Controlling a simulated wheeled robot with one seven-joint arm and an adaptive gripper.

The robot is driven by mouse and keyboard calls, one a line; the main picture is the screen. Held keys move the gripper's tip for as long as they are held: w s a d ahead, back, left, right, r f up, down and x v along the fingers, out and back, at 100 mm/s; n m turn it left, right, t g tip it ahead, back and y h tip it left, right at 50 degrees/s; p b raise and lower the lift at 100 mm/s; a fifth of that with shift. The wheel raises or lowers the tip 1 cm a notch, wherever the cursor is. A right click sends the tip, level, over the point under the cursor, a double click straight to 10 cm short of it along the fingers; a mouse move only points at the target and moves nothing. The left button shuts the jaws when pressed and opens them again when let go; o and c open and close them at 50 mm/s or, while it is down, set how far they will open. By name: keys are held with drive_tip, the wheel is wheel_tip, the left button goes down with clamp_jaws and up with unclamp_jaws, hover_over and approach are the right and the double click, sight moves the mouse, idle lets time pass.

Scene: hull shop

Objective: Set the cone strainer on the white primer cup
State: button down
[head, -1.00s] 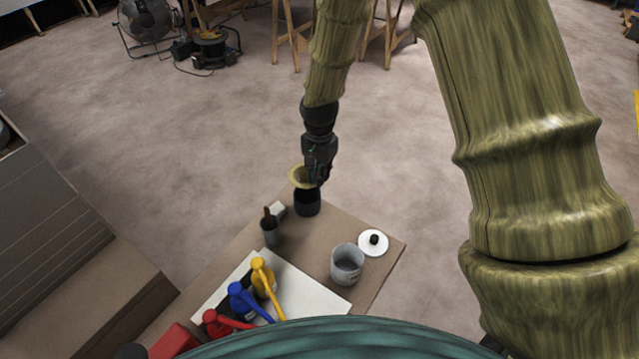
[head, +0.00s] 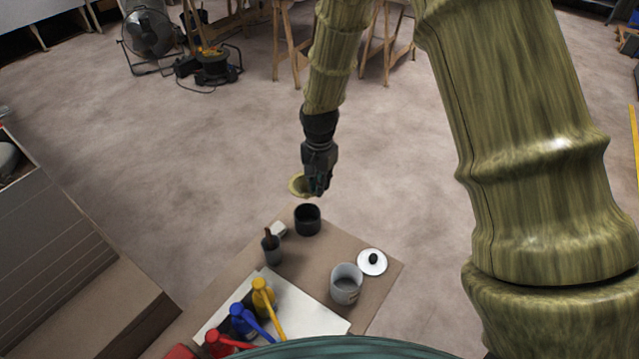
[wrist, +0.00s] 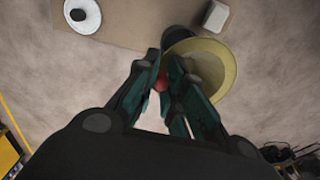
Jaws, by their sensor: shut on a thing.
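My gripper (head: 318,190) is shut on the cone strainer (head: 298,186), which has a wide pale-yellow rim. In the wrist view the strainer (wrist: 222,68) sits to the right of the fingers (wrist: 165,88), with a small red part between them. The strainer is in the air beyond the dark cup (head: 307,220), apart from it in the head view. A whitish open cup (head: 346,286) with grey inside stands upright near the table's right side. It is nearer to my body than the strainer. The strainer's cone is mostly hidden.
A white lid with a black knob (head: 372,262) lies beside the whitish cup. A dark pot with a brown handle (head: 271,249) and a small white block (head: 279,229) stand left.

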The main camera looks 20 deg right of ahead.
drive_tip(key=shift+r+p, duration=1)
drive_tip(key=shift+r, duration=0.35)
drive_tip(key=shift+f, duration=0.1)
